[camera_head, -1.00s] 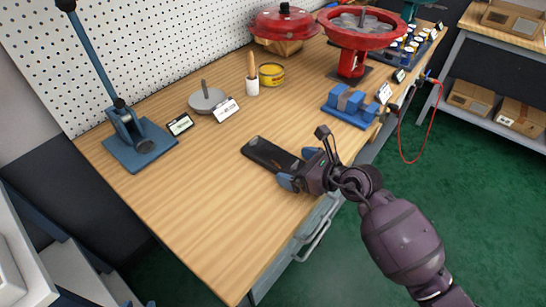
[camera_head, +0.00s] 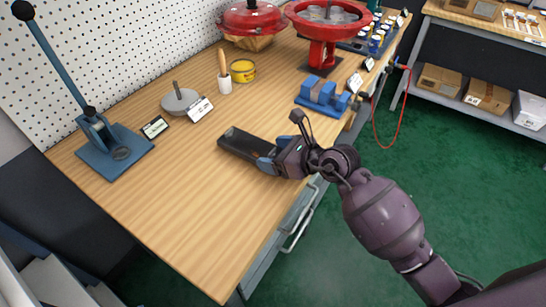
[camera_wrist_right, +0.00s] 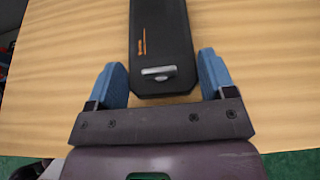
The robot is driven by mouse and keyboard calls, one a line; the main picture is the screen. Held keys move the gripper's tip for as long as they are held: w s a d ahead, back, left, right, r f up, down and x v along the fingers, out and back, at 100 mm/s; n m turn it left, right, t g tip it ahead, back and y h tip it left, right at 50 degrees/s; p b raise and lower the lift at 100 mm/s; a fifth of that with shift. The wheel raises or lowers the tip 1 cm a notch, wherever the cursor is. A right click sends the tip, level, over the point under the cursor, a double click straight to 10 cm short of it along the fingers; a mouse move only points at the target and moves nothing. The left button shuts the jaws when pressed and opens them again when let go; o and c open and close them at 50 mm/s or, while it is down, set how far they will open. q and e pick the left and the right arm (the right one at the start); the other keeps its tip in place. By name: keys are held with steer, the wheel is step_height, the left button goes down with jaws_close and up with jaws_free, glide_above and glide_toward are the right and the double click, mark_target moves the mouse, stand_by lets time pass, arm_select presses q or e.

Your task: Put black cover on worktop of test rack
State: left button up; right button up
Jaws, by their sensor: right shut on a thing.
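The black cover (camera_head: 243,143) is a long dark piece with orange marks and a small metal part near one end. It is over the wooden worktop (camera_head: 185,220), near the front edge; I cannot tell whether it rests on the wood or is slightly raised. My right gripper (camera_head: 268,163) is shut on its near end. In the right wrist view the blue fingers (camera_wrist_right: 164,78) stand on both sides of the cover (camera_wrist_right: 160,40), whose far end runs out of the picture. My left gripper is not in view.
A blue lever press (camera_head: 115,150) stands at the left. A grey disc (camera_head: 181,101), a brush in a white cup (camera_head: 224,82), a yellow tin (camera_head: 242,71), a blue block fixture (camera_head: 322,95) and a red handwheel valve (camera_head: 325,40) stand farther back. The front-left worktop is clear.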

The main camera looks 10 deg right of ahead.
steer(key=shift+d+r+p, duration=0.6)
steer(key=shift+r+p, duration=1.15)
steer(key=shift+r, duration=8.4)
steer(key=s+d+f+m+t+h, duration=0.2)
steer(key=s+d+f+m, duration=0.1)
steer(key=s+d+f, duration=0.4)
steer(key=shift+s+d+h, duration=0.4)
steer(key=shift+s+d, duration=0.15)
steer(key=shift+s, duration=0.45)
steer(key=f, duration=0.2)
steer(key=s+f, duration=0.1)
steer(key=f, duration=0.2)
steer(key=shift+s+a+f, duration=0.1)
steer(key=shift+s+f, duration=0.25)
steer(key=shift+s, duration=0.05)
